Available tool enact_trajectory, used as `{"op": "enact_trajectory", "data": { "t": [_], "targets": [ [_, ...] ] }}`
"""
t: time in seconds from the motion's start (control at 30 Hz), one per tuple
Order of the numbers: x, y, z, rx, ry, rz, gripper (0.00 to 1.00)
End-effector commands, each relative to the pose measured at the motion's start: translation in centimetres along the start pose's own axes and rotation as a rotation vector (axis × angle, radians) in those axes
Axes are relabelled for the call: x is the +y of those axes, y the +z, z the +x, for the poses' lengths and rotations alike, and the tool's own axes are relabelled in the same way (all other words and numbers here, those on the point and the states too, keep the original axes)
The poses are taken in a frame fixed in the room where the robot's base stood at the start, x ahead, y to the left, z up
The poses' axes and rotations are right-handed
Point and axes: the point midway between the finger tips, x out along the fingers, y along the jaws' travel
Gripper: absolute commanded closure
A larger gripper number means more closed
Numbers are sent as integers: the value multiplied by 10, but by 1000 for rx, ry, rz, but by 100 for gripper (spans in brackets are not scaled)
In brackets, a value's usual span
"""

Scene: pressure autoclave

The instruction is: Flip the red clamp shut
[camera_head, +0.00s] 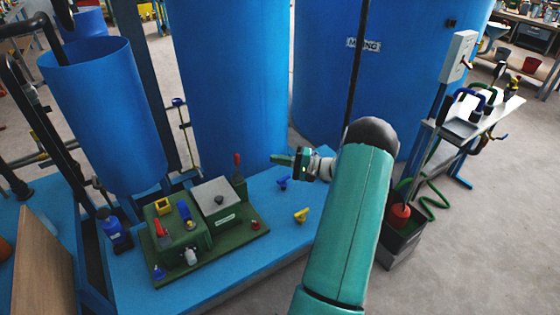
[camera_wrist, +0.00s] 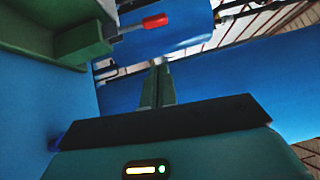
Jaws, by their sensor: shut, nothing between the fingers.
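The red clamp (camera_head: 237,163) shows in the head view as an upright red-tipped lever on a green post, at the back right of the green base. In the wrist view, the red grip of the clamp (camera_wrist: 155,21) is on a metal rod that sticks out from a green block. My gripper (camera_head: 276,159) is shut and empty, to the right of the clamp and apart from it. In the wrist view, my gripper's fingertips (camera_wrist: 158,66) are together, below and slightly right of the red grip in the picture.
The green base (camera_head: 252,238) carries a grey-lidded box (camera_head: 214,200) and a green block with coloured knobs. It stands on a blue platform (camera_head: 285,225) with a yellow piece (camera_head: 301,215) and a blue piece (camera_head: 282,183). Large blue tanks (camera_head: 230,80) rise close behind.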

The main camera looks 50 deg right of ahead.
Motion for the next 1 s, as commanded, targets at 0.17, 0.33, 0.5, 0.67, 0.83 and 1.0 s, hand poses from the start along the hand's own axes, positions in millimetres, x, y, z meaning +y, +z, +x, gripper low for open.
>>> {"op": "enact_trajectory", "data": {
  "t": [0.17, 0.33, 0.5, 0.67, 0.83, 1.0],
  "targets": [
    [0, 1, 40, -6, 1, 0, 100],
    [0, 5, 71, -5, 1, 1, 100],
    [0, 22, 87, -4, 1, 1, 100],
    [0, 28, 93, -2, 1, 0, 100],
    [0, 29, 93, -2, 1, -1, 100],
    [0, 29, 93, -2, 2, -1, 100]
  ]
}}
